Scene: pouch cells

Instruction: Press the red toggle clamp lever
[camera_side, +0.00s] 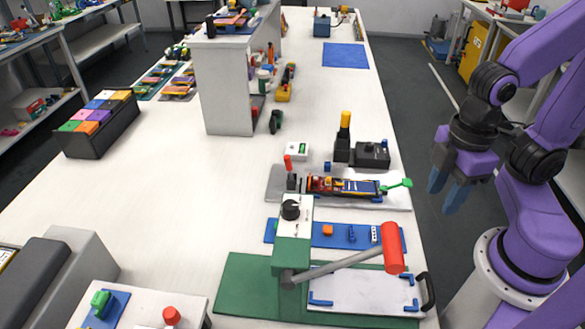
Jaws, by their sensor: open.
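The small red toggle clamp lever (288,162) stands upright on a dark clamp base at the left end of a grey plate (277,196). A green lever (396,184) lies nearly flat at the plate's right end. Between them is a dark fixture (343,187) with red, yellow and blue parts. My gripper (445,194) is at the right, beyond the table's right edge, with blue fingertips pointing down. It is open, with nothing seen between the fingers, and well apart from the red lever.
A larger press with a long bar and red handle (393,248) stands in front on a green base (240,286). A black device with a yellow-topped post (344,128) stands behind the plate. A grey shelf block (222,90) stands farther back. The table's left-middle is clear.

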